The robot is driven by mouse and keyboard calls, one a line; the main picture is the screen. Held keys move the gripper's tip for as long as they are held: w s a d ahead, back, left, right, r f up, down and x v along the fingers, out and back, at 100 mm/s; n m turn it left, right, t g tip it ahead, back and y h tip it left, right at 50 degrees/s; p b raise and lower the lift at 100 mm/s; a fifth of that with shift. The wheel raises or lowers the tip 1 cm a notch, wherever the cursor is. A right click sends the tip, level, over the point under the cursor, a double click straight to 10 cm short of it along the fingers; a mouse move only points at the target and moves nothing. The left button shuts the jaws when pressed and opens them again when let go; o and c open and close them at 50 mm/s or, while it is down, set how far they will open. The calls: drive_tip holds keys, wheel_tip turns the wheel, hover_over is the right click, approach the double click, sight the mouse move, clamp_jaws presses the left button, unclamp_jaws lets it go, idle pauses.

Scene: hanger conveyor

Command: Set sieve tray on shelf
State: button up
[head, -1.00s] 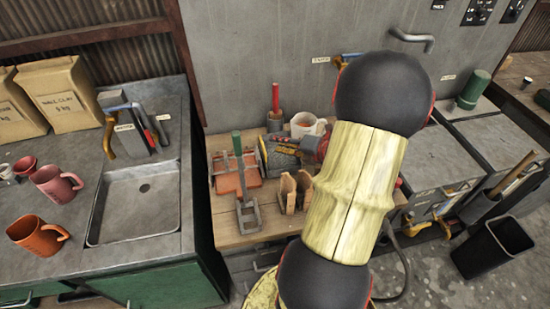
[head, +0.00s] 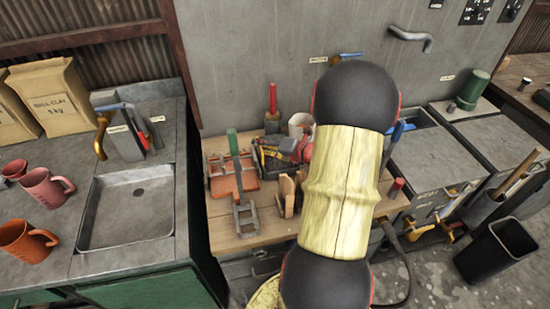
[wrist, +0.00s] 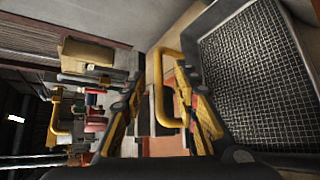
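The sieve tray (wrist: 262,75) fills the right of the wrist view, a grey frame with dark wire mesh. A yellow looped handle (wrist: 160,88) stands beside its left edge. My gripper (wrist: 160,70) is open, with one finger on each side of the handle; the right finger is close to the handle, and I cannot tell whether it touches. In the head view my arm covers the gripper, and the sieve tray does not show. I cannot make out the shelf for sure in either view.
In the head view a wooden bench (head: 238,243) holds several tools and an orange tray (head: 228,183). A sink (head: 130,215) with mugs beside it is at left. Grey lidded bins (head: 435,165) and a black bin (head: 495,250) are at right.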

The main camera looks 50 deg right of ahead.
drive_tip(key=shift+c, duration=0.6)
clamp_jaws()
idle(0.3)
